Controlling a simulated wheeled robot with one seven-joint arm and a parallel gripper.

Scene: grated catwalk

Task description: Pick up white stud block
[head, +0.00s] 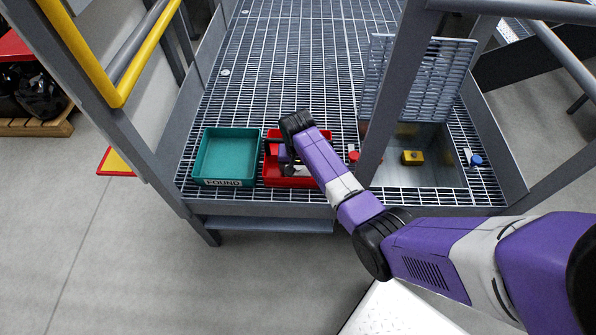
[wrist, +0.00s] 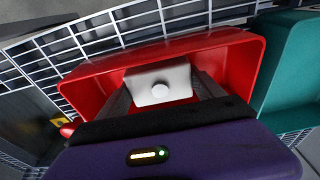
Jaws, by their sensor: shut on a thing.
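The white stud block (wrist: 158,84) is a pale block with a round stud on its face, seen in the wrist view. My gripper (wrist: 162,92) is shut on it, with a dark finger at each side of the block. Block and fingers are over or inside the red bin (wrist: 245,62); I cannot tell whether the block touches the bin floor. In the head view my gripper (head: 290,168) points down into the red bin (head: 298,183), and my arm hides much of the bin and the block.
A teal bin (head: 225,155) labelled FOUND stands left of the red bin on the grating. To the right is an open floor hatch with a yellow block (head: 412,157) in it. A blue item (head: 476,160) and a red item (head: 353,156) lie near it. A grey post (head: 395,95) stands close to my arm.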

